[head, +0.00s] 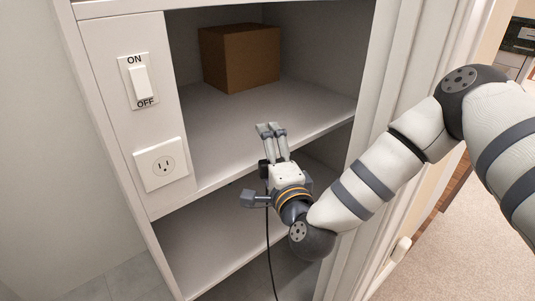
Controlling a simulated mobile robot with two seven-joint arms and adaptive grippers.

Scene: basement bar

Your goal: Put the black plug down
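A thin black cord (269,250) hangs straight down in front of the lower shelf opening. Its upper end runs behind my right gripper (271,129). A small black piece (263,169) shows at the gripper's left side, and I cannot tell whether it is the black plug or part of the gripper. The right gripper points away from me, over the front edge of the middle shelf (310,110). Its two fingers lie close together, with nothing visible between them. My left gripper is out of view.
A brown box (240,57) stands at the back of the middle shelf, with bare shelf around it. A white outlet (163,165) and an ON/OFF switch (140,82) are on the panel at left. A lower shelf (205,245) lies beneath. Carpeted floor (450,240) is at right.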

